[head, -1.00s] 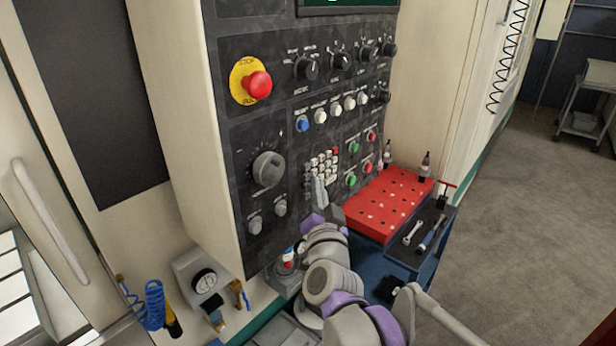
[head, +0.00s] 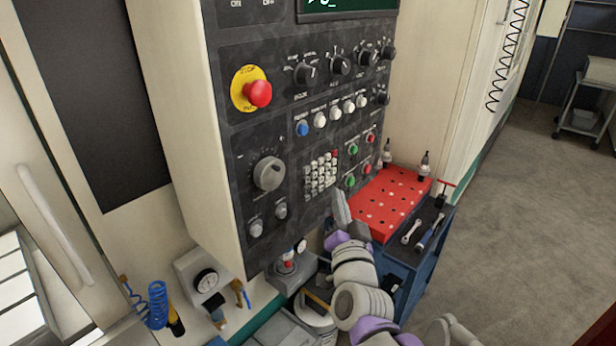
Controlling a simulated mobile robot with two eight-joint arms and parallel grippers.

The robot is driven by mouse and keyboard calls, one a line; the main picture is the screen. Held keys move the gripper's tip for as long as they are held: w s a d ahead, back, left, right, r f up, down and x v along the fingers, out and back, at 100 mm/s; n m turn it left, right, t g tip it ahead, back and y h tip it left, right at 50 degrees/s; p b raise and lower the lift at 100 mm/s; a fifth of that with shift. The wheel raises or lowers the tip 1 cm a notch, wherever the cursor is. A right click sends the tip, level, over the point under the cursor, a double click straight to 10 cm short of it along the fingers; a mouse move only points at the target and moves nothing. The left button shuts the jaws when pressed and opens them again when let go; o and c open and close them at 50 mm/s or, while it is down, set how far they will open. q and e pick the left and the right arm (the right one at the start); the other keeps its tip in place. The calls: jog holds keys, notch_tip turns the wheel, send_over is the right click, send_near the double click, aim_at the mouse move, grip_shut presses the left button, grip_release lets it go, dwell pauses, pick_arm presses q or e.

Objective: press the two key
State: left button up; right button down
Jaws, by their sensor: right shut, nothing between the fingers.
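The keypad (head: 321,174) is a small block of white keys with a red one at its upper right, on the dark control panel (head: 226,150). The key labels are too small to read, so I cannot tell which is the two key. My right gripper (head: 338,203) is shut and empty. Its tip points up, to the lower right of the keypad, and appears apart from the keys. The whole keypad is uncovered. A green display (head: 345,4) at the top edge shows a short line of characters. My left gripper is not in view.
A red emergency stop (head: 257,93), knobs, a large dial (head: 268,173) and coloured buttons surround the keypad. A red perforated tray (head: 388,205) with tool holders stands on a blue cart to the right, beside wrenches (head: 411,231). Grey floor is clear further right.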

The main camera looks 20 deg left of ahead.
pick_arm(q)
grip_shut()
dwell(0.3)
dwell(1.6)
